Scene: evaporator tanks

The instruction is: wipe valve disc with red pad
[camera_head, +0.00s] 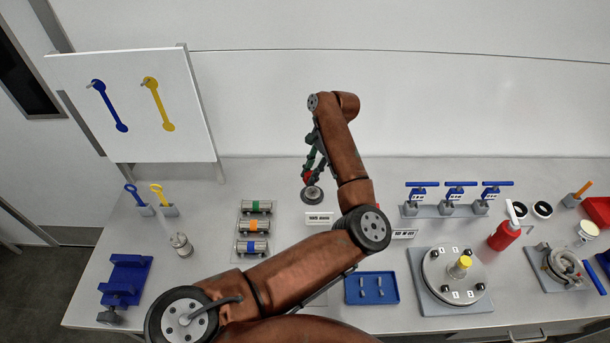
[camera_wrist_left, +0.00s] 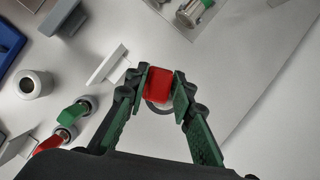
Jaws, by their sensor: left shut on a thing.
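The red pad (camera_head: 307,176) is between the fingers of my left gripper (camera_head: 312,165), which is shut on it. It also shows in the left wrist view (camera_wrist_left: 158,84), clasped between the green and black fingers (camera_wrist_left: 160,88). A round grey disc (camera_head: 312,195), which looks like the valve disc, is directly below the pad in the head view. I cannot tell whether pad and disc touch. My right gripper is not in view.
Left of the disc lies a plate with banded cylinders (camera_head: 254,225). A blue tray (camera_head: 371,288) with small metal parts is in front. Blue-handled clamps (camera_head: 445,208), a round flange (camera_head: 454,277) and a red bottle (camera_head: 505,234) stand right. A tool board (camera_head: 130,105) stands at the back left.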

